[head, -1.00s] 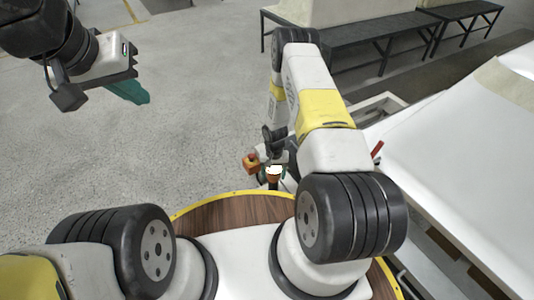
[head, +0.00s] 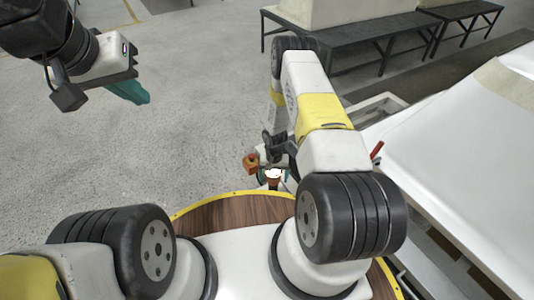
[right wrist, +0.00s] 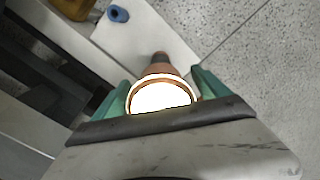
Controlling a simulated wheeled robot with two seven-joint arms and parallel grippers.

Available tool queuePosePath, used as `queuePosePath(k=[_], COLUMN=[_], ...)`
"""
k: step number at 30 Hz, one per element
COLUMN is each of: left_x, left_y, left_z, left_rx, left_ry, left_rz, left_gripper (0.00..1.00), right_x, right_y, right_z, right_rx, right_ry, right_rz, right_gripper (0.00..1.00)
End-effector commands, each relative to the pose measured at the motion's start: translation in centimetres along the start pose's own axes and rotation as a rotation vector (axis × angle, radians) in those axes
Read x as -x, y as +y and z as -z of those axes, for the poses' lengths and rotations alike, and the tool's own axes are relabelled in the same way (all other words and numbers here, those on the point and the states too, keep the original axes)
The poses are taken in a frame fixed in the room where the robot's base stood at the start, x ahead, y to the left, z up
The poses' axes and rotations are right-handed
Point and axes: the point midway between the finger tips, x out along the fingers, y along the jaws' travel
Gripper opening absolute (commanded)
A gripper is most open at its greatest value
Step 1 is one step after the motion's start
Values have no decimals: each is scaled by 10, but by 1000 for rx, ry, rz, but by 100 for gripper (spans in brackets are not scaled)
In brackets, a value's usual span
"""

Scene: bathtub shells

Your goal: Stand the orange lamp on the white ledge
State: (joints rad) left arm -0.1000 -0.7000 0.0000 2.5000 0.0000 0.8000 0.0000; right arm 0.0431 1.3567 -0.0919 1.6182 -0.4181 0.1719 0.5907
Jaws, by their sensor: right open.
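The orange lamp (right wrist: 155,78) shows in the right wrist view with its bright white round face toward the camera and a dark narrow end beyond. It also shows small in the head view (head: 273,177), just beyond the wooden edge. My right gripper (right wrist: 162,90) is open, with a green finger on each side of the lamp. Whether either finger touches it I cannot tell. A white flat surface (right wrist: 135,32), possibly the white ledge, lies behind the lamp in the wrist view. My left gripper (head: 127,92) hangs over open floor at upper left; its finger gap is not visible.
A large white shell (head: 465,140) fills the right side. Dark metal tables (head: 370,45) stand at the back. A small orange-red object (head: 251,162) is left of the lamp. A blue ring-like piece (right wrist: 118,14) is at the wrist view's top. Floor at left is clear.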

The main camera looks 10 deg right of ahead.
Motion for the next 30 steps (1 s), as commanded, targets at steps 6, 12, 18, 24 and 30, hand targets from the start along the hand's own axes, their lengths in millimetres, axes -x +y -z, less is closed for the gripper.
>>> queuePosePath(k=[6,12,18,24,30], left_x=[0,0,0,0,0], left_y=[0,0,0,0,0], left_z=[0,0,0,0,0], left_rx=[0,0,0,0,0], left_ry=[0,0,0,0,0], left_rz=[0,0,0,0,0], left_gripper=[0,0,0,0,0], right_x=[34,79,110,135,233], right_y=[0,-1,0,-1,-3], right_z=[2,2,1,5,21], right_rx=[-1,0,1,1,17], right_ry=[4,4,2,13,83], right_rz=[1,1,1,4,28], right_gripper=[86,86,86,86,86])
